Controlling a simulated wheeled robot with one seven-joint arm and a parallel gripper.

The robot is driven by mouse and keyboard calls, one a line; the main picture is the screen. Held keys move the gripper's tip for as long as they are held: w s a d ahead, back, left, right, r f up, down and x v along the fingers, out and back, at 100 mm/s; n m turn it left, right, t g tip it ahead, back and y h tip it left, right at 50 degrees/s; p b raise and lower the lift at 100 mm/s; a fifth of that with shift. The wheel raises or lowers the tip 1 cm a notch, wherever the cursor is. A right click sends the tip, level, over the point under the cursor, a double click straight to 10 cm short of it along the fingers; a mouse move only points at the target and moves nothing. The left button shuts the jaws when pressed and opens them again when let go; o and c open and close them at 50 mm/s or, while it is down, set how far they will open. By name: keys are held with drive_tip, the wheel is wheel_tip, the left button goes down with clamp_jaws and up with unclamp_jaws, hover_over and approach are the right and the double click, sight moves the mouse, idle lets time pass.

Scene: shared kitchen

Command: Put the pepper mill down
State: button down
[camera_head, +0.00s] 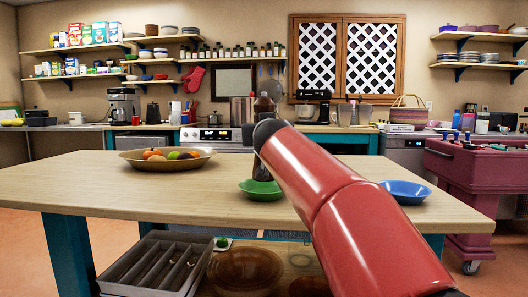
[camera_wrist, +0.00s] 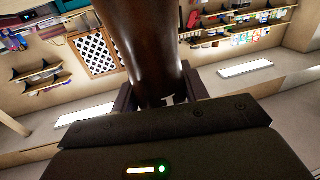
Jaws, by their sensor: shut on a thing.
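The pepper mill is a dark brown, glossy, turned piece. In the wrist view the pepper mill (camera_wrist: 145,45) stands between the two fingers of my gripper (camera_wrist: 158,95), which is shut on it. My arm and wrist hide most of my gripper there. I cannot tell whether the mill's base touches the tabletop.
A green bowl (camera_head: 260,190) sits close by the mill on the island, with a blue bowl (camera_head: 406,191) to the right. A wide fruit bowl (camera_head: 135,159) stands at the left. The front-left tabletop is clear. A red cart (camera_head: 470,165) stands at the right.

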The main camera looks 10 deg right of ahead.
drive_tip(key=shift+f+b, duration=0.8)
drive_tip(key=shift+f, duration=0.9)
drive_tip(key=shift+f+b, duration=0.25)
drive_tip(key=shift+b, duration=0.05)
drive_tip(key=c, duration=0.7)
unclamp_jaws()
drive_tip(key=shift+c, duration=0.2)
drive_tip(key=shift+r, duration=0.1)
drive_tip(key=shift+s+r, duration=0.1)
drive_tip(key=s+a+b, duration=0.1)
drive_tip(key=s+b, duration=0.1)
drive_tip(key=s, duration=0.9)
drive_tip(key=shift+s+a, duration=0.25)
drive_tip(key=shift+s, duration=0.1)
